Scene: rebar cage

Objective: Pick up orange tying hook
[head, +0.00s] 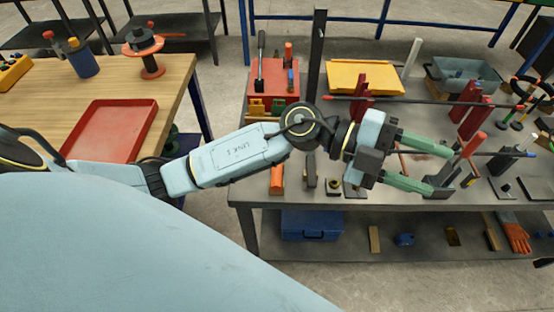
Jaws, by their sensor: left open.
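An upright orange-red handle (473,145), which looks like the orange tying hook, stands at the right part of the grey table with its lower end at a dark holder. Its hook end cannot be made out. My left gripper (442,172) reaches in over the table from the left. Its two green fingers are spread apart, pointing right, with nothing seen held between them. The handle is just beyond the fingertips; whether they touch cannot be told. My right gripper is not in view.
Red upright blocks (362,98) carry a long dark bar across the table. A yellow tray (364,78), a red box (273,80) and a grey bin (465,72) stand behind. A red tray (112,131) lies on the wooden bench.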

